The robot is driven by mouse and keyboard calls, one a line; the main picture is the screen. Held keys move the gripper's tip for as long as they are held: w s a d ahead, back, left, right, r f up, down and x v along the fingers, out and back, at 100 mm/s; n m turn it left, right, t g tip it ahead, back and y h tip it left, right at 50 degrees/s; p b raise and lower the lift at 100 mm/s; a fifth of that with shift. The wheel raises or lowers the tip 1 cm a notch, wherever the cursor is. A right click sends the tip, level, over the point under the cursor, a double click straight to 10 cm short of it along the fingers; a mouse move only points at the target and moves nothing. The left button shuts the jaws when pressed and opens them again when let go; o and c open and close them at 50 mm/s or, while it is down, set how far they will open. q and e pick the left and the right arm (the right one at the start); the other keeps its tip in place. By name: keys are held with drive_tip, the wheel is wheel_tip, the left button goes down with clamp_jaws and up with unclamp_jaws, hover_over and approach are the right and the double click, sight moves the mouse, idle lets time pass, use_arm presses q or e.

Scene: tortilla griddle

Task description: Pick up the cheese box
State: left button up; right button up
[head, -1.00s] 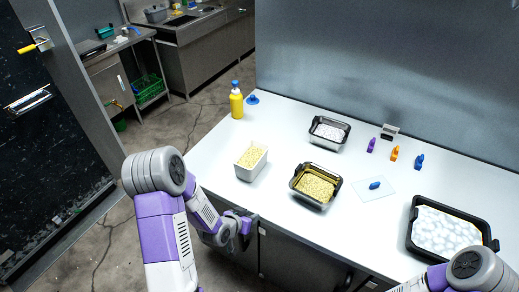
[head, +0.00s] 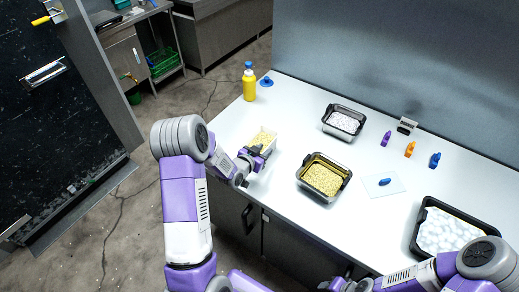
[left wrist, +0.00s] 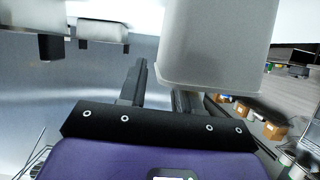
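The cheese box, a white container (head: 251,148) of yellow shreds, stands on the counter's left part in the head view, its near side partly hidden by my left gripper. In the left wrist view, the pale box (left wrist: 215,45) fills the upper right and covers part of one finger. The fingers (left wrist: 160,88) of my left gripper are spread, with a gap between them; I cannot tell whether they touch the box. My right gripper (head: 345,286) is low at the bottom edge of the head view, its fingers unclear.
A black tray (head: 303,180) of yellow bits is right of the box. A tray of white bits (head: 326,126), a yellow bottle (head: 249,88) and small coloured pieces (head: 410,149) stand farther back. A large black tray (head: 419,235) is at right.

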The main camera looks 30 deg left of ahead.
use_arm(q)
drive_tip(key=x, duration=0.2)
drive_tip(key=shift+w+f, duration=0.2)
drive_tip(key=shift+w, duration=0.1)
clamp_jaws()
drive_tip(key=shift+r, duration=0.1)
idle(1.1)
